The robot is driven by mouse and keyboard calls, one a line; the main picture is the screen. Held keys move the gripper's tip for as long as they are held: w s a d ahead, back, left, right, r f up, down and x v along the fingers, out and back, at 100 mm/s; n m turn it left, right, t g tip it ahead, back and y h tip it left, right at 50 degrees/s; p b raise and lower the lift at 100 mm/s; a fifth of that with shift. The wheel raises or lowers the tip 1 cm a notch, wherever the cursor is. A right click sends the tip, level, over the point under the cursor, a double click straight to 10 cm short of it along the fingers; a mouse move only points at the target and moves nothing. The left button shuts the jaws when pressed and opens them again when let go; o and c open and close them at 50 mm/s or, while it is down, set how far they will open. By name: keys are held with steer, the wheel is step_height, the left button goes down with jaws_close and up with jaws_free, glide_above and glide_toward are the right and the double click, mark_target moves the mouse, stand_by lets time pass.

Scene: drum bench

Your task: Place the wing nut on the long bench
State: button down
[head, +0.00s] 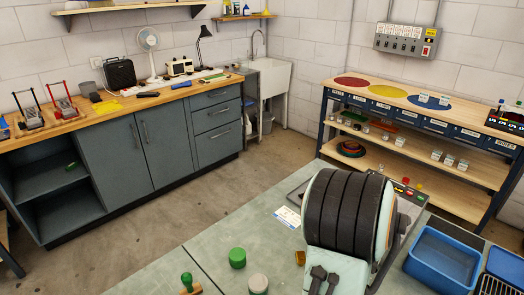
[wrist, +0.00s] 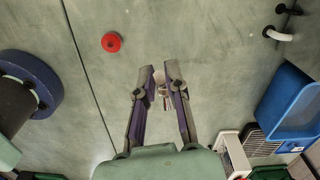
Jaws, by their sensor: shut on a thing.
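My gripper (wrist: 160,80) shows in the wrist view with its two fingers closed in on a small metallic piece, which I take as the wing nut (wrist: 163,91). The piece is largely hidden by the fingers, so its wings are hard to make out. Below the gripper is a grey-green work surface; the height above it is unclear. A long bench (head: 113,109) with a wooden top and grey cabinets runs along the left wall in the head view. The gripper itself does not show in the head view, where a large dark banded form hides part of the near surface.
The long bench carries a fan (head: 149,50), a black box (head: 120,73) and tools; parts of its top are bare. A second wooden bench (head: 462,112) with coloured discs stands right. A blue bin (wrist: 285,103) and a red disc (wrist: 111,42) are near my gripper.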

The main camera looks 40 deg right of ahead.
steer(key=w+a+r+n, duration=0.3)
steer(key=w+a+n, duration=0.3)
steer(key=w, duration=0.4)
steer(key=w+a+r+n, duration=0.4)
steer(key=w+a, duration=0.4)
steer(key=w, duration=0.3)
steer(key=a+r+n, duration=0.4)
steer(key=a+n, duration=0.4)
steer(key=n, duration=0.3)
steer(key=a+r+n, duration=0.4)
steer(key=a+n, duration=0.5)
steer(key=n, duration=0.3)
steer(key=shift+w+a, duration=0.15)
steer(key=shift+w, duration=0.25)
